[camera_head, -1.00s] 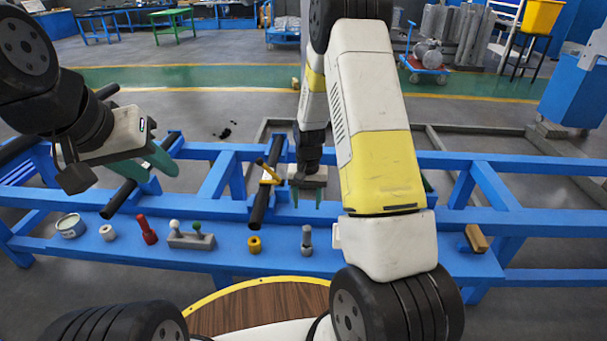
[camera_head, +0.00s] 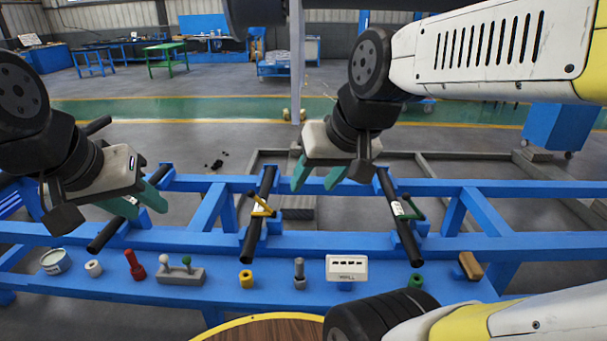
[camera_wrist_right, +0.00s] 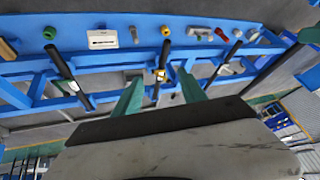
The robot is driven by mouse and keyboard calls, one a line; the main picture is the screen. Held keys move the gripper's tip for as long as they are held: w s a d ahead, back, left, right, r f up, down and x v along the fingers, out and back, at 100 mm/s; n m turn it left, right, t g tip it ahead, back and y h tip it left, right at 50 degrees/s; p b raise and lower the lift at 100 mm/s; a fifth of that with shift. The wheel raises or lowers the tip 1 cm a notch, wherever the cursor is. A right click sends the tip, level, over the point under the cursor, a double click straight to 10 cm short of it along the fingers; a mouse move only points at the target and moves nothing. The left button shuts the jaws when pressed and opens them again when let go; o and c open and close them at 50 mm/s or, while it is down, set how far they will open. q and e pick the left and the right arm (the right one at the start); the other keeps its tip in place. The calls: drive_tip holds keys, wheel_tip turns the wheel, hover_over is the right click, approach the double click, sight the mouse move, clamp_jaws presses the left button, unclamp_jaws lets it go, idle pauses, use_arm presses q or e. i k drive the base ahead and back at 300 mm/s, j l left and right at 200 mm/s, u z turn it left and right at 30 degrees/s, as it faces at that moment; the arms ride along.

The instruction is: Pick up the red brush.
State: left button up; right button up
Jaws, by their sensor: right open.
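The red brush (camera_head: 134,265) is a small red piece on the front blue beam, left of a grey block with two knobs; it shows small in the right wrist view (camera_wrist_right: 221,34). My right gripper (camera_head: 316,181) is open and empty, raised above the rack's back rail, well right of the brush and apart from it. Its two green fingers stand apart in the right wrist view (camera_wrist_right: 160,92). My left gripper (camera_head: 138,203) is above the left part of the rack, behind and above the brush; its green fingers are apart with nothing between them.
The blue rack (camera_head: 560,243) carries black rods, one with a yellow clamp (camera_head: 262,206). Along the front beam are a tin (camera_head: 55,262), a white ring (camera_head: 93,268), the knobbed block (camera_head: 180,276), a yellow ring (camera_head: 246,279), a grey bolt (camera_head: 299,274), a white box (camera_head: 347,268) and a brown block (camera_head: 470,265).

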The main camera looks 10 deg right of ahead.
sight(132, 261)
drive_tip(key=z, duration=1.1)
drive_tip(key=j+u, duration=0.1)
drive_tip(key=u, duration=0.9)
drive_tip(key=i+j+u, duration=0.1)
drive_tip(key=u, duration=0.9)
drive_tip(key=i+j+z, duration=0.6)
drive_tip(key=z, duration=0.15)
